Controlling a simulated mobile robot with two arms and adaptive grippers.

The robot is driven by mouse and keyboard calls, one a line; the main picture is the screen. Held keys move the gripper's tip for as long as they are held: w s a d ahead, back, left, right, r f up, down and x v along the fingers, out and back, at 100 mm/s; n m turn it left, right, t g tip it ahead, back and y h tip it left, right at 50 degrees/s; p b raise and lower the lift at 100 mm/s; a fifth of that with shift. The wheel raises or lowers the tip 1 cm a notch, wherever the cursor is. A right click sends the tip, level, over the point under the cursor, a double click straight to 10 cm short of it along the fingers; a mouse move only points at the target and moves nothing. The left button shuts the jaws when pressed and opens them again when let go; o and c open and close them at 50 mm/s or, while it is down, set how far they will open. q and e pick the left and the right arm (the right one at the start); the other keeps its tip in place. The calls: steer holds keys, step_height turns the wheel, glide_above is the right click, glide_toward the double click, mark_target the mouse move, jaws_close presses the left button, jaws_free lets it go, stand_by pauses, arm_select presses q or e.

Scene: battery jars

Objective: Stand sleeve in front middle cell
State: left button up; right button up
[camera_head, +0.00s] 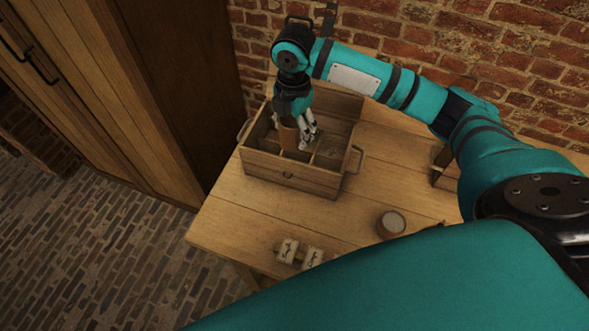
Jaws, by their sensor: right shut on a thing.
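A wooden box (290,176) with an open lid and several cells stands near the left end of the table. My right gripper (300,131) reaches down into the box from above and is shut on a brown sleeve (288,137). The sleeve looks about upright, over or inside the front middle part of the box. I cannot tell whether its lower end touches the cell floor, since the box front and dividers hide it. My left gripper is not in view.
A brown round jar (391,224) with a pale top stands at the table's front. Two pale marked blocks (300,253) lie near the front edge. A brick wall (480,40) stands behind.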

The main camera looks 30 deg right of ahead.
steer(key=n, duration=0.1)
steer(key=w+d+n, duration=0.1)
steer(key=n, duration=0.1)
steer(key=shift+w+d+f, duration=0.1)
steer(key=shift+w+f, duration=0.05)
steer(key=shift+f, duration=0.15)
steer(key=shift+f+n+p, duration=0.2)
steer(key=shift+n+p, duration=0.1)
steer(key=shift+n, duration=0.1)
step_height(320, 180, down, 10)
steer(key=p, duration=0.2)
steer(key=shift+d+f, duration=0.1)
steer(key=shift+f, duration=0.4)
steer(key=o, duration=0.9)
steer(key=shift+r, duration=0.15)
